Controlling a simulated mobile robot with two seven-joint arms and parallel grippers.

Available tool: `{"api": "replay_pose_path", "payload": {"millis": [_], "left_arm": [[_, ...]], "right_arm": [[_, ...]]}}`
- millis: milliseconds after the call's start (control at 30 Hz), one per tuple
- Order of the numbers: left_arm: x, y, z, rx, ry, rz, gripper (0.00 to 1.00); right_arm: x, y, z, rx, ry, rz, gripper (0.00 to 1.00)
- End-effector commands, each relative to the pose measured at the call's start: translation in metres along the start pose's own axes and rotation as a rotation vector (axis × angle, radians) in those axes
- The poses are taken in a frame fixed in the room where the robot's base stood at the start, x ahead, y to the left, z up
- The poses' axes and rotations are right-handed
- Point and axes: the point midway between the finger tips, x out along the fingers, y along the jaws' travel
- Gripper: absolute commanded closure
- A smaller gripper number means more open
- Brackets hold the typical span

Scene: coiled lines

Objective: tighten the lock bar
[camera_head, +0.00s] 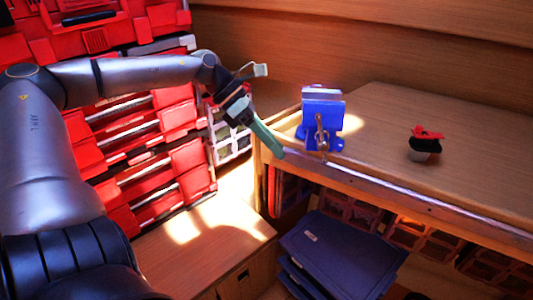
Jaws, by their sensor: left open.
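A blue vise (322,108) stands on the wooden workbench (460,150) near its left end. Its brownish metal lock bar (321,137) shows on the front face, roughly upright. My left gripper (266,106) is open, with its two fingers spread wide. It is to the left of the vise, apart from it, and nothing shows between the fingers. The greenish lower finger appears close to the bench's left corner in the picture; I cannot tell whether it touches. My right gripper is not in view.
Red drawers (130,150) fill the left side. Dark blue boxes (340,255) are stacked below the bench. The bench top behind the vise is largely clear.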

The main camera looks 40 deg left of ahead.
Motion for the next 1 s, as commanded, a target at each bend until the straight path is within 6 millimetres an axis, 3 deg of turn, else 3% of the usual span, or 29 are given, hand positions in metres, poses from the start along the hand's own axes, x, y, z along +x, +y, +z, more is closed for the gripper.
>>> {"api": "replay_pose_path", "payload": {"millis": [567, 1000], "left_arm": [[0.056, 0.031, -0.049, -0.654, -0.478, -0.098, 0.49], [0.101, 0.047, -0.1, -1.194, -0.76, -0.171, 0.49]], "right_arm": [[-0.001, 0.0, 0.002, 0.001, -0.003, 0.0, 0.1], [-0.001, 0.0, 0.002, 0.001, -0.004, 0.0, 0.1]]}}
